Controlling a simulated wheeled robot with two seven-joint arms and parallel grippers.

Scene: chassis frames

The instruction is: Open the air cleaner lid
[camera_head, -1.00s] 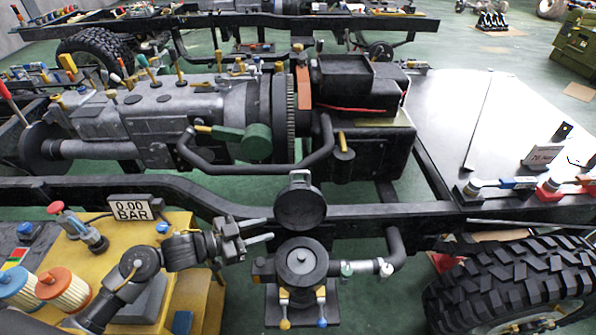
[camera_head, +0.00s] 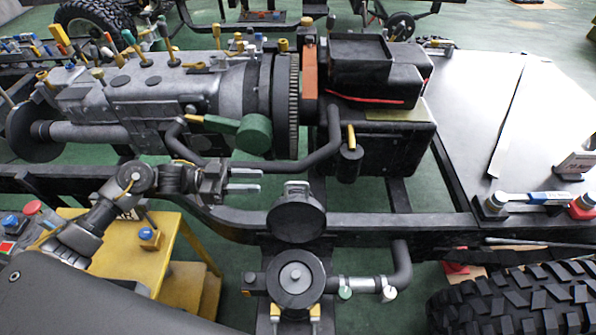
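The air cleaner is a round black canister (camera_head: 296,277) low in the middle, with a grey disc at its centre and yellow clips at its lower front. Its round black lid (camera_head: 296,219) stands tilted up behind the canister, with a small light handle at its top edge, in front of the frame rail. My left gripper (camera_head: 258,181) is to the upper left of the lid, apart from it. Its two grey fingers point right, with a gap and nothing between them. My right gripper does not show.
A black frame rail (camera_head: 400,230) runs behind the canister. A pipe (camera_head: 400,265) with small valves leaves its right side. The engine (camera_head: 165,100), a black box (camera_head: 375,130) and a bent dark tube lie beyond. A tyre (camera_head: 520,300) is at the lower right. A yellow stand (camera_head: 165,248) is at left.

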